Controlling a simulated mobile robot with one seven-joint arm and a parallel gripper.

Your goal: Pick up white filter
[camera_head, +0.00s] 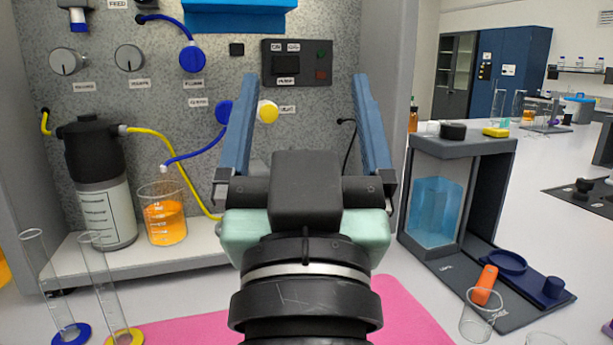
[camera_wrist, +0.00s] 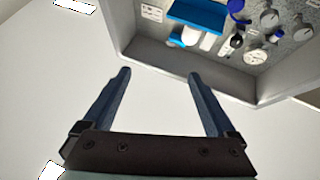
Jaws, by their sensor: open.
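My gripper (camera_head: 305,78) is open and empty, its two blue fingers spread in front of the grey rig panel in the head view. It also shows in the wrist view (camera_wrist: 159,73) with only a pale, plain surface between the fingers. White cylindrical pieces (camera_wrist: 191,36) show beside a blue holder (camera_wrist: 198,13) on the panel in the wrist view, beyond the right fingertip. One may be the white filter, but they are too small to tell. The blue holder (camera_head: 240,17) is cut off at the top of the head view, where no white filter is clearly seen.
On the rig's ledge stand a black-capped bottle (camera_head: 105,210) and a beaker of orange liquid (camera_head: 166,222). Glass cylinders (camera_head: 102,290) stand at front left. A grey stand (camera_head: 465,147) with a blue tank (camera_head: 435,210) is at right. Knobs and tubing project from the panel.

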